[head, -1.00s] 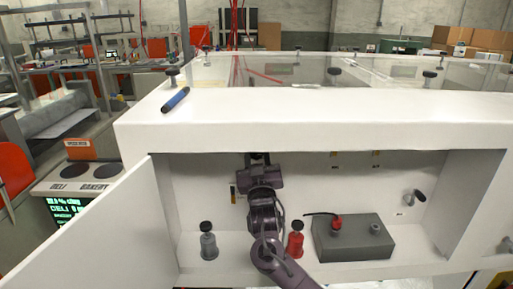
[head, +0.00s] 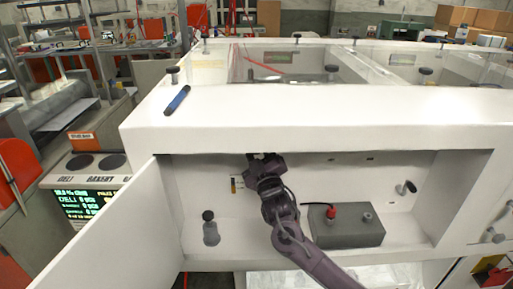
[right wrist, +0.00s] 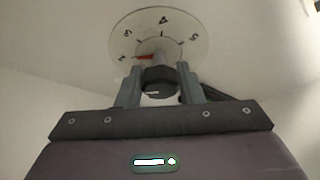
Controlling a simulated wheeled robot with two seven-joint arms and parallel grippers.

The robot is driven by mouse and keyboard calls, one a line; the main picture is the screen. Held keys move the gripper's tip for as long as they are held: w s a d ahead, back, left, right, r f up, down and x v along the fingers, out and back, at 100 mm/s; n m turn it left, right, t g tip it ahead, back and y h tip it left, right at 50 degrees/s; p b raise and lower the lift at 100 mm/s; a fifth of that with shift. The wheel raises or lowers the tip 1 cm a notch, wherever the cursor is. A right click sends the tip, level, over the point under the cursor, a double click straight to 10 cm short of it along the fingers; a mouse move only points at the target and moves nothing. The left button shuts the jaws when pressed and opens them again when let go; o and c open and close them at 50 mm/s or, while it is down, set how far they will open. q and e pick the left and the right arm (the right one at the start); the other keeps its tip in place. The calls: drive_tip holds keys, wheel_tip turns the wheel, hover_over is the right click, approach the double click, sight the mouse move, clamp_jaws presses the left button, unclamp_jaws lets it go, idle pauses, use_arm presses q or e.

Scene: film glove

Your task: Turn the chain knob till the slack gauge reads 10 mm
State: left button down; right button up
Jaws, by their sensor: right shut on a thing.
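My right gripper (head: 262,158) is up at the back of the open white compartment, near its upper edge. In the right wrist view its fingers (right wrist: 159,76) are shut on a dark knob (right wrist: 157,82). Behind the knob is a round pale dial (right wrist: 180,28) with dark numerals and a red pointer (right wrist: 146,57) towards its left; the fingers hide its lower part. My own gripper hides the knob in the head view. A small upright strip with orange on it (head: 233,186), possibly the slack gauge, is left of the gripper; its reading is too small to tell. My left gripper is out of view.
A black-capped grey fitting (head: 211,233) stands left of my arm. A grey box (head: 345,232) with a red fitting stands right of it. The open white door (head: 100,225) juts out at left. A blue pen-like object (head: 177,100) lies on top.

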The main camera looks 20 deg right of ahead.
drive_tip(key=o, duration=1)
drive_tip(key=shift+c, duration=0.2)
drive_tip(key=shift+s+f, duration=0.15)
drive_tip(key=shift+s, duration=0.05)
drive_tip(key=b+v, duration=0.1)
drive_tip(key=v, duration=0.6)
drive_tip(key=shift+s, duration=0.15)
